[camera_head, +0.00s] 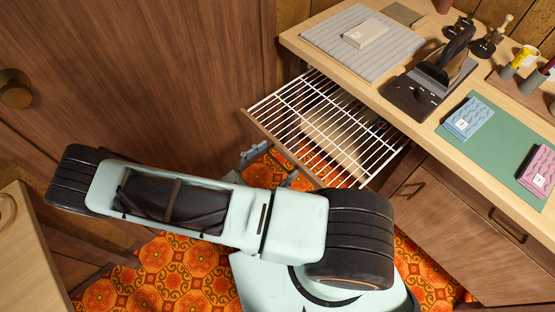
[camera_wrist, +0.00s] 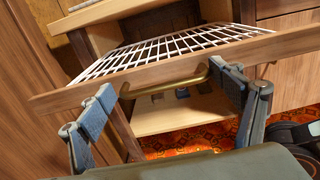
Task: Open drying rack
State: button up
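The drying rack (camera_head: 322,125) is a white wire grid with a wooden front, drawn out from under the countertop. It also shows in the wrist view (camera_wrist: 180,45), with its wooden front board (camera_wrist: 160,72) and a curved brass handle (camera_wrist: 170,86). My gripper (camera_wrist: 168,88) is open, its two grey-blue fingers spread wide, one near each end of the handle. Whether either finger touches the handle is unclear. In the head view my gripper (camera_head: 270,165) is just in front of the rack's front edge, partly hidden by my arm.
The countertop (camera_head: 430,135) holds a grey striped mat, a black press-like tool, and blue and pink patterned blocks. Drawers with handles (camera_head: 460,210) lie below, right of the rack. A wooden door (camera_head: 150,80) stands left. Patterned orange carpet (camera_head: 180,265) covers the floor.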

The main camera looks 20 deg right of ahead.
jog(key=v, duration=1.2)
dwell(0.4)
